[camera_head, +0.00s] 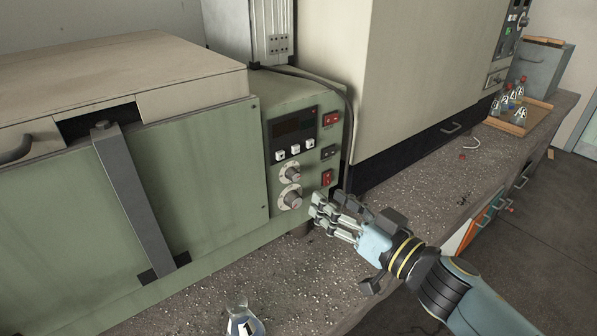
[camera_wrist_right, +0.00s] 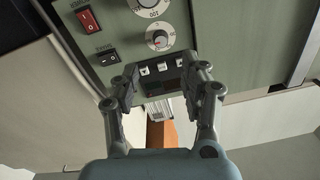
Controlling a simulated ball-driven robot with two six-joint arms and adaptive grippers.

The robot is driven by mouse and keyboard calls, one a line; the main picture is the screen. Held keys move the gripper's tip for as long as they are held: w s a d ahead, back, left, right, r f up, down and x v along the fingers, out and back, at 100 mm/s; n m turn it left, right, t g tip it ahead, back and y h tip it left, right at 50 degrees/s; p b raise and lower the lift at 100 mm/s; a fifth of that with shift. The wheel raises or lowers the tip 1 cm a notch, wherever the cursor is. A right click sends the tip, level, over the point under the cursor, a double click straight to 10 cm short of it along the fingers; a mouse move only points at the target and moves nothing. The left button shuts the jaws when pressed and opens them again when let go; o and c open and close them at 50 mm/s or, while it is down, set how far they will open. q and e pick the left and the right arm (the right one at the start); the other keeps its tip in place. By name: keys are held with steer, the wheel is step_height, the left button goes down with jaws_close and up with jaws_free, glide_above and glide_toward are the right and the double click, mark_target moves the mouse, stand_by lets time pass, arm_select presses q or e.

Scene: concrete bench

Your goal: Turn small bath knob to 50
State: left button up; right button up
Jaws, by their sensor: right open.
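The small bath knob (camera_head: 291,174), pale with a dial ring, sits on the green bath's control panel just below the buttons. In the right wrist view, which shows the panel upside down, the small knob (camera_wrist_right: 158,40) has a red mark; I cannot read its setting exactly. A larger knob (camera_head: 290,198) is below it, cut off at the top edge in the wrist view (camera_wrist_right: 151,5). My right gripper (camera_head: 332,208) is open and empty, in front of the panel and right of the knobs, apart from them. My left gripper is not in view.
The panel also has a dark display (camera_head: 293,128), push buttons (camera_head: 295,149) and red switches (camera_head: 331,118). A flask (camera_head: 243,318) stands on the bench in front. A large beige cabinet (camera_head: 400,80) is behind; a tray (camera_head: 520,117) holds labelled bottles at the far right.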

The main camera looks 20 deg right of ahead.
mark_target(296, 177)
steer(key=x, duration=0.8)
steer(key=shift+w+a, duration=0.25)
steer(key=shift+w, duration=0.25)
steer(key=c, duration=0.4)
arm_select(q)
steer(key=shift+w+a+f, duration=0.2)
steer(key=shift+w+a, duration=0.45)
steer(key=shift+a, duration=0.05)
arm_select(e)
jaws_close()
